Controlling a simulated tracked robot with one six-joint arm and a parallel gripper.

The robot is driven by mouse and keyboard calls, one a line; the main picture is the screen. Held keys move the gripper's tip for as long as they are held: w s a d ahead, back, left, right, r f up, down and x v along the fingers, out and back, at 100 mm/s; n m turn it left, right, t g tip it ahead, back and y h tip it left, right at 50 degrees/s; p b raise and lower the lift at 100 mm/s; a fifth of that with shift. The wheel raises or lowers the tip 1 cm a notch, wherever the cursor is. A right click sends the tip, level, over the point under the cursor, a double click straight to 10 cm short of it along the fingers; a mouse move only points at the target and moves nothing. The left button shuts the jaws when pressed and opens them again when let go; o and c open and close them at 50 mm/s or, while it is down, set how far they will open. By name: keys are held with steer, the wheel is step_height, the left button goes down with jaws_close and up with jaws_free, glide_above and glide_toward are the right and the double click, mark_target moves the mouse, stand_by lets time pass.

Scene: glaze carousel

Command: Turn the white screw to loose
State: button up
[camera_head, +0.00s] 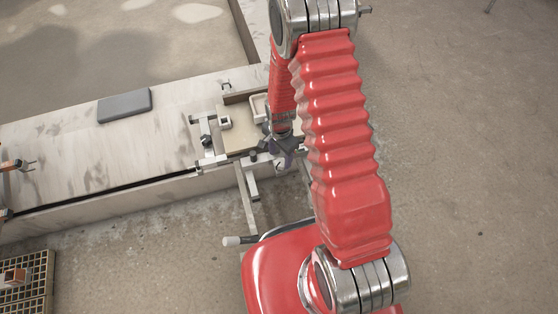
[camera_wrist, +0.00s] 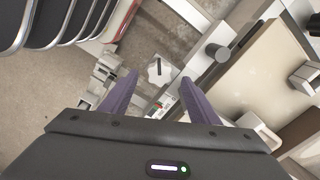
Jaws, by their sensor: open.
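The white screw (camera_wrist: 158,70) shows in the wrist view as a small pale, flat-sided head with a dark upright pin or slot on it. It lies between and beyond the tips of my gripper (camera_wrist: 158,78), whose two purple fingers are spread apart with nothing between them. I cannot tell how far the tips are above the screw. In the head view my gripper (camera_head: 284,156) hangs at the near right corner of the tan board (camera_head: 240,138). The white screw cannot be made out there, near my arm and gripper.
A dark knob (camera_wrist: 217,52) stands on a metal bar close right of the screw in the wrist view. A white block (camera_wrist: 306,77) sits on the board. A grey slab (camera_head: 125,105) lies on the marbled bench (camera_head: 60,140). A gridded crate (camera_head: 38,290) is at lower left.

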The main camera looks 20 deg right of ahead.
mark_target(280, 162)
steer(key=shift+f, duration=1.95)
